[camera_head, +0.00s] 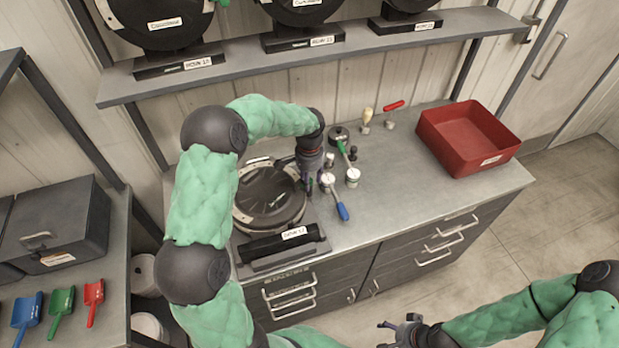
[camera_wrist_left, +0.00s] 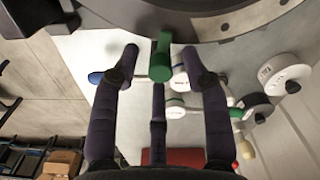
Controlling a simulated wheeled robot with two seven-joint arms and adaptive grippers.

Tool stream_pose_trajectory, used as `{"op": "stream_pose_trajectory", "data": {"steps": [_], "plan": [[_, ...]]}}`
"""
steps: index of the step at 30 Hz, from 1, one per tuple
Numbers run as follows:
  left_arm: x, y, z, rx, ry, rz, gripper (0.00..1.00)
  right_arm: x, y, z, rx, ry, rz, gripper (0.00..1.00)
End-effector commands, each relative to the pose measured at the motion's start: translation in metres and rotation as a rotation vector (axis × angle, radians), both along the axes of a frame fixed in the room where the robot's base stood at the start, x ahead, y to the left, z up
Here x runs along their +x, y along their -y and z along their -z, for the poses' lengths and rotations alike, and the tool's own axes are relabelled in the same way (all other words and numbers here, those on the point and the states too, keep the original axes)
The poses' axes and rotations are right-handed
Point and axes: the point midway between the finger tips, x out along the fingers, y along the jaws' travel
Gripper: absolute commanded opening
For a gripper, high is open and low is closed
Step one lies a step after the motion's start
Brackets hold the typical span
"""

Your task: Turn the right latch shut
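The seed meter (camera_head: 268,197) is a round dark housing with a pale metal rim, lying on the steel bench. Its dark curved edge (camera_wrist_left: 225,27) crosses the top of the left wrist view. A green latch knob (camera_wrist_left: 160,58) stands at this edge, between the fingers of my left gripper (camera_wrist_left: 160,65), with gaps at its sides. In the head view my left gripper (camera_head: 312,185) is at the meter's right side and hides the right latch. Its fingers are apart. My right gripper (camera_head: 393,334) is at the bottom edge, away from the bench, with fingers apart.
Tools with blue (camera_head: 342,211) and green (camera_head: 342,147) handles lie right of the meter, beside small round white-topped parts (camera_head: 352,176). A red bin (camera_head: 468,141) stands at the bench's right. A shelf (camera_head: 370,55) with more meters hangs above. The bench front right is clear.

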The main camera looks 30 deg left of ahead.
Motion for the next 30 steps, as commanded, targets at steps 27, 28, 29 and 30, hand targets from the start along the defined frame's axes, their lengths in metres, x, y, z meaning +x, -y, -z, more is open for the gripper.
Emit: {"op": "stream_pose_trajectory", "data": {"steps": [27, 28, 29, 30], "plan": [[0.001, 0.0, -0.111, 0.001, 0.002, 0.0, 0.46, 0.0, 0.0, 0.0, 0.0, 0.0, 0.0, 0.77], [0.001, 0.0, -0.114, 0.001, 0.002, 0.001, 0.46, 0.0, 0.0, 0.0, 0.0, 0.0, 0.0, 0.77], [0.001, 0.0, -0.116, 0.001, 0.002, 0.001, 0.46, 0.0, 0.0, 0.0, 0.0, 0.0, 0.0, 0.77], [0.001, 0.0, -0.118, 0.0, 0.001, 0.001, 0.46, 0.0, 0.0, 0.0, 0.0, 0.0, 0.0, 0.77]]}}
